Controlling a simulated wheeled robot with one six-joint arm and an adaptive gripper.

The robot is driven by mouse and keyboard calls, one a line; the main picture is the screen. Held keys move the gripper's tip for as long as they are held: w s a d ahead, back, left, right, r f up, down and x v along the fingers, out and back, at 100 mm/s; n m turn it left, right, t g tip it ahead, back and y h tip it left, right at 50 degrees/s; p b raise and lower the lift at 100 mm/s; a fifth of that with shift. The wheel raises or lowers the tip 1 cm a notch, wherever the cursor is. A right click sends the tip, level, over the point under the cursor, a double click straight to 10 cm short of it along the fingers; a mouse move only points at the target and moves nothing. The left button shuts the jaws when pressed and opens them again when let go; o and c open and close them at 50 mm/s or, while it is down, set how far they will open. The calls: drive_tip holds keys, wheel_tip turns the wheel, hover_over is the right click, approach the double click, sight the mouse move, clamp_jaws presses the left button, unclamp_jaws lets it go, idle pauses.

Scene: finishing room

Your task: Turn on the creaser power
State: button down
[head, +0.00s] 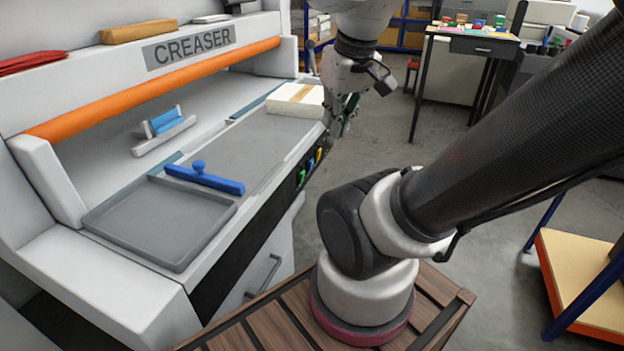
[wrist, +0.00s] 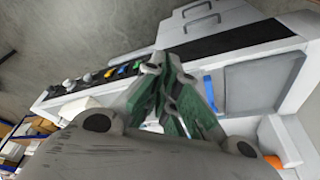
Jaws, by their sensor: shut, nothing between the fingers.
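The creaser (head: 130,80) is a large white machine with its name on the top and an orange bar, at the left in the head view. Its dark front panel (head: 245,238) carries coloured buttons, with green, blue and yellow ones (head: 311,167) showing. My gripper (head: 348,112) is beside the far end of this panel, partly hidden by my wrist. In the wrist view my gripper (wrist: 178,105) is shut and empty, with green fingers close to the panel (wrist: 215,42). Several knobs and coloured buttons (wrist: 122,70) line the panel there. I cannot tell which control is the power.
On the creaser bed lie a grey tray (head: 160,225), a blue bar with a knob (head: 205,179) and a paper stack (head: 297,98). A table with small coloured items (head: 475,35) stands behind. A shelf cart (head: 585,275) is at the right. Open floor lies between.

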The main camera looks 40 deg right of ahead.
drive_tip(key=s+d+f+m+y, duration=0.1)
drive_tip(key=d+f+m+y, duration=0.35)
drive_tip(key=f+m, duration=0.5)
drive_tip(key=s+d+f+m+y, duration=0.1)
drive_tip(key=d+f+m+y, duration=0.3)
drive_tip(key=f+m, duration=0.5)
drive_tip(key=w+d+f+m+t+h, duration=0.2)
drive_tip(key=w+d+f+m+t, duration=0.3)
drive_tip(key=w+d+m, duration=0.3)
drive_tip(key=shift+w+f+m+t, duration=0.35)
drive_tip(key=shift+w+m+t, duration=0.25)
drive_tip(key=shift+w+m, duration=0.45)
drive_tip(key=shift+h, duration=0.25)
approach(302, 177)
drive_tip(key=w+a+f, duration=0.1)
drive_tip(key=w+f, duration=0.3)
drive_tip(key=f, duration=0.2)
drive_tip(key=shift+w, duration=0.15)
